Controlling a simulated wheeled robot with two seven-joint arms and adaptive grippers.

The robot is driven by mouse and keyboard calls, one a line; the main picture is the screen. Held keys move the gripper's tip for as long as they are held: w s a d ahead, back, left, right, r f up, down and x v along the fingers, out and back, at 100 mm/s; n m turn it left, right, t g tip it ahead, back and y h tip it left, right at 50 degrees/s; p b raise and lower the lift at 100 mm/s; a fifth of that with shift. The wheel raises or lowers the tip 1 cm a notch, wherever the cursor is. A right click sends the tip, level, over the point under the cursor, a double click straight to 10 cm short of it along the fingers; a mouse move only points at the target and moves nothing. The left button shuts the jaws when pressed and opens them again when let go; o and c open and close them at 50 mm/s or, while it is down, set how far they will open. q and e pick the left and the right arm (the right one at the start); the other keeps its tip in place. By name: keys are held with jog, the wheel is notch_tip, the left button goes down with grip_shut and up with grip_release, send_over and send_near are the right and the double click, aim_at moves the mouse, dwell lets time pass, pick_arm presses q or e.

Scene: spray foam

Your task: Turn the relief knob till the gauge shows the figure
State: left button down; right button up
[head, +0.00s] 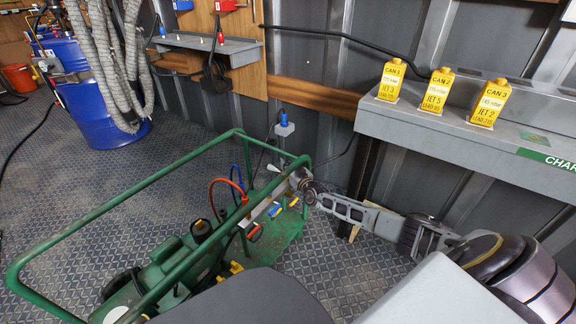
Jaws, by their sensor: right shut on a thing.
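A green-framed machine (168,263) stands on the floor left of centre, with a red hose (226,181) and a blue hose at its fittings. My right arm reaches in from the lower right. Its gripper (292,183) is at the right end of the machine's top bar, shut at the small fittings there. The relief knob is hidden by the fingers or too small to make out. I cannot pick out the gauge face or its reading. My left gripper is not in view.
Three yellow cans, CAN 1 (391,81), CAN 2 (435,90) and CAN 3 (489,103), stand on a grey ledge (440,138) at the right. A blue drum (94,112) with grey hoses stands back left. The patterned floor (90,185) is clear between them.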

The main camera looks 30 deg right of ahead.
jog(key=shift+n+y, duration=0.3)
jog(key=shift+y, duration=0.1)
dwell(0.3)
jog(key=o, duration=1)
jog(key=shift+o, duration=0.2)
jog(key=shift+s, duration=0.1)
jog(key=s, duration=1.1)
jog(key=shift+s, duration=0.4)
jog(key=shift+a, duration=0.1)
